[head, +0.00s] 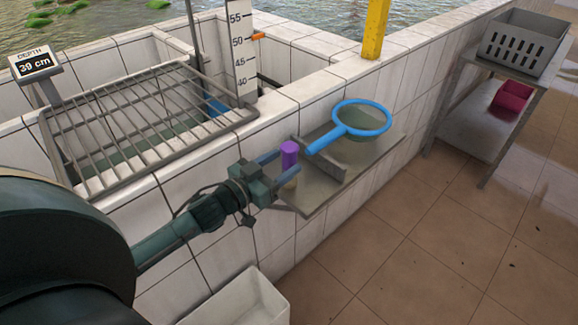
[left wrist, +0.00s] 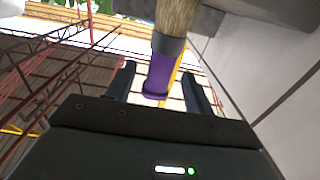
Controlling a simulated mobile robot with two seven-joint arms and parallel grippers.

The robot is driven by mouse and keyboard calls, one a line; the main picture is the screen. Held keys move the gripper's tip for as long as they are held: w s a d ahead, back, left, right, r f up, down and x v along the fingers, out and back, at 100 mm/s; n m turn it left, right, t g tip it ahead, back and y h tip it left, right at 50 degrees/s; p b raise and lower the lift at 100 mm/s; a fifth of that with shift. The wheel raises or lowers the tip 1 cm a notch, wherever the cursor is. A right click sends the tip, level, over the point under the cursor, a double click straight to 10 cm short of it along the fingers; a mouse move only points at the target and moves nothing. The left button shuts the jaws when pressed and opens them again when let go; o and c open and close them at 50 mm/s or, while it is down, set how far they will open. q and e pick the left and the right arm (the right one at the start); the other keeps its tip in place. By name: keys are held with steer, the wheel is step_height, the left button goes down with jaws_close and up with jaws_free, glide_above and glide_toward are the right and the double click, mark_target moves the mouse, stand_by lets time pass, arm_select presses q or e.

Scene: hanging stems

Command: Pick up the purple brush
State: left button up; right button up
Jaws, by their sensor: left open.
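The purple brush (head: 289,154) stands with its purple handle up and pale bristles down on the grey shelf (head: 318,197) on the outside of the tiled wall. My left gripper (head: 281,167) reaches it from the left and is open, with its fingers near the handle. In the left wrist view the brush's purple handle (left wrist: 158,77) shows between the two fingers of the gripper (left wrist: 158,72), with a visible gap on each side. The handle is not gripped. My right gripper is not in view.
A blue-rimmed net (head: 362,119) sits on the shelf right of the brush, beyond a grey upright divider (head: 321,160). A metal rack (head: 150,115) covers the tank at left. A white bin (head: 240,300) stands below. A side table (head: 480,130) bears a grey crate (head: 524,44).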

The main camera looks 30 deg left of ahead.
mark_target(295, 155)
arm_select(q)
steer(key=x, duration=0.4)
steer(key=shift+w+d, duration=0.15)
steer(key=shift+w, duration=0.25)
steer(key=shift+c, duration=0.4)
steer(key=c, duration=1)
